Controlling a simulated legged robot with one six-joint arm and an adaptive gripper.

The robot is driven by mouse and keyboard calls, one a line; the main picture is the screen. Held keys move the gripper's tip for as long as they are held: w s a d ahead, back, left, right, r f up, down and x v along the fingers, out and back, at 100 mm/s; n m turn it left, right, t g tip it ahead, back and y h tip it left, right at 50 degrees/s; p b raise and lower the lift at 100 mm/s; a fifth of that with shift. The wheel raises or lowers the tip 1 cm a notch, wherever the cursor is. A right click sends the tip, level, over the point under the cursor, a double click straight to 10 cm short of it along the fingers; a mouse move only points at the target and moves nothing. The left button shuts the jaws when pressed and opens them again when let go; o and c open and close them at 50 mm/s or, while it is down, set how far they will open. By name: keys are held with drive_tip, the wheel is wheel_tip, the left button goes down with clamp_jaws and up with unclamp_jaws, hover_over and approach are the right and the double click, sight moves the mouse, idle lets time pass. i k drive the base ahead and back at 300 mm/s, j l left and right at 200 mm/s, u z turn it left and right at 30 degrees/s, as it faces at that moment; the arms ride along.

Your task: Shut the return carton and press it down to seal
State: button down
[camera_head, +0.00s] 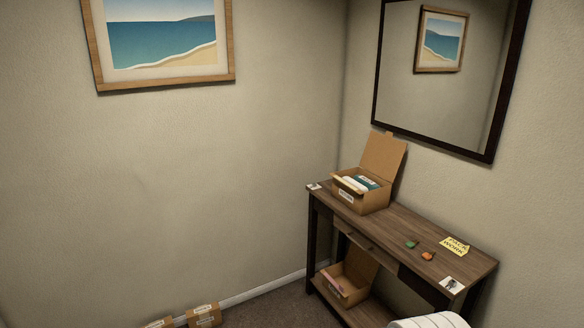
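An open cardboard carton (360,197) stands on the far left end of the wooden desk top. Its lid (384,155) is raised and tilts back toward the wall, and white and dark green items (358,182) lie inside. A white label is on its front, too small to read. A second open carton (349,288) sits on the lower shelf with its flap up and a pinkish item inside. I cannot tell from the labels which one is the return carton. My gripper is not in view.
The desk (434,244) also holds a green piece (411,244), an orange piece (427,256), a yellow note (455,246) and a white card (452,284). Closed parcels (203,315) lie on the floor by the wall. A mirror (445,85) hangs above the desk.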

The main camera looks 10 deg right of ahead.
sight(382, 156)
drive_tip(key=i+z, duration=0.25)
drive_tip(key=i, duration=0.3)
drive_tip(key=i+j+z, duration=0.25)
drive_tip(key=i, duration=0.3)
drive_tip(key=i+j+z, duration=0.15)
drive_tip(key=i+z, duration=0.15)
drive_tip(key=i, duration=0.3)
drive_tip(key=i+j+u, duration=0.2)
drive_tip(key=u, duration=0.3)
drive_tip(key=i+j+u, duration=0.2)
drive_tip(key=u, duration=9.7)
